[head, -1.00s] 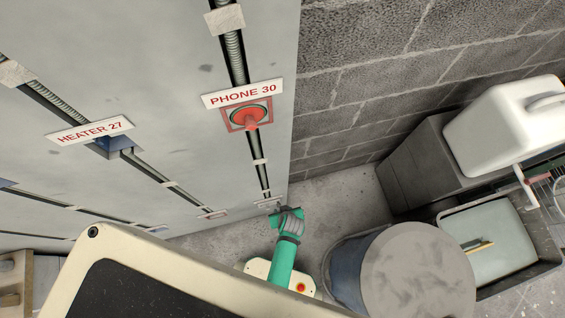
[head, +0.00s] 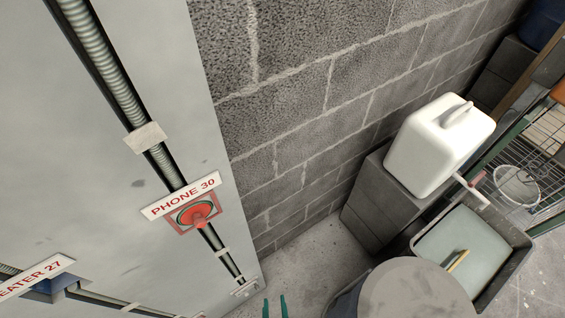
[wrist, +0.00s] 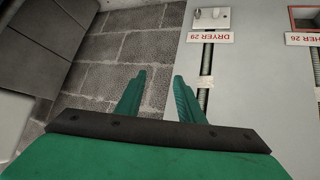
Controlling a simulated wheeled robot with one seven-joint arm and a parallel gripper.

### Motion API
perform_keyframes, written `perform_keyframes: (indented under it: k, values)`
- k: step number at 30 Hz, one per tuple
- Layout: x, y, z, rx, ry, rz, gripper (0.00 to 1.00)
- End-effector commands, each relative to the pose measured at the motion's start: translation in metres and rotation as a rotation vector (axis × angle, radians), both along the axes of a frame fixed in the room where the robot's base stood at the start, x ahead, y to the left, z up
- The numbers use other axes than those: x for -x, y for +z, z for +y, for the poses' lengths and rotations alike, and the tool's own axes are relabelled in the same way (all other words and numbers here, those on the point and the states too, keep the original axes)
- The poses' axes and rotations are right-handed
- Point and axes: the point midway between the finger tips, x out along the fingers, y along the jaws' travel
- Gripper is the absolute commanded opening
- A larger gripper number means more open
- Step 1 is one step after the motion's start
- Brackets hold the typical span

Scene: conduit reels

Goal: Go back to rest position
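My gripper (wrist: 160,98) shows in the wrist view as two green fingers spread apart, with nothing between them. Behind the fingers are the block wall and the edge of the grey panel. In the head view only the green fingertips (head: 275,306) show at the bottom edge, below the panel's lower corner and apart from it. The rest of the arm is out of that view.
The grey panel (head: 120,150) carries conduits, a PHONE 30 sign (head: 181,196) and a red round fitting (head: 197,213). A block wall (head: 300,110) stands beside it. A white jug (head: 430,150), a bin (head: 415,290) and a grey tub (head: 520,262) are at right.

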Motion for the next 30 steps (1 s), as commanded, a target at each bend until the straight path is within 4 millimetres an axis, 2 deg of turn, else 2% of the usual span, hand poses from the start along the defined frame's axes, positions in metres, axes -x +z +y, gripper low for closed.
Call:
perform_keyframes:
  k: [1, 5, 9, 12, 15, 18, 20, 30]
  values:
    - [0.009, 0.024, -0.004, -0.01, -0.025, -0.043, 0.35]
    - [0.022, 0.09, -0.014, -0.043, -0.084, -0.169, 0.35]
    - [0.033, 0.164, -0.021, -0.084, -0.13, -0.301, 0.35]
    - [0.038, 0.21, -0.024, -0.112, -0.149, -0.381, 0.35]
    - [0.042, 0.244, -0.025, -0.134, -0.159, -0.438, 0.35]
    - [0.044, 0.264, -0.026, -0.147, -0.165, -0.472, 0.35]
    - [0.044, 0.27, -0.026, -0.152, -0.167, -0.483, 0.35]
    - [0.044, 0.271, -0.026, -0.153, -0.167, -0.485, 0.35]
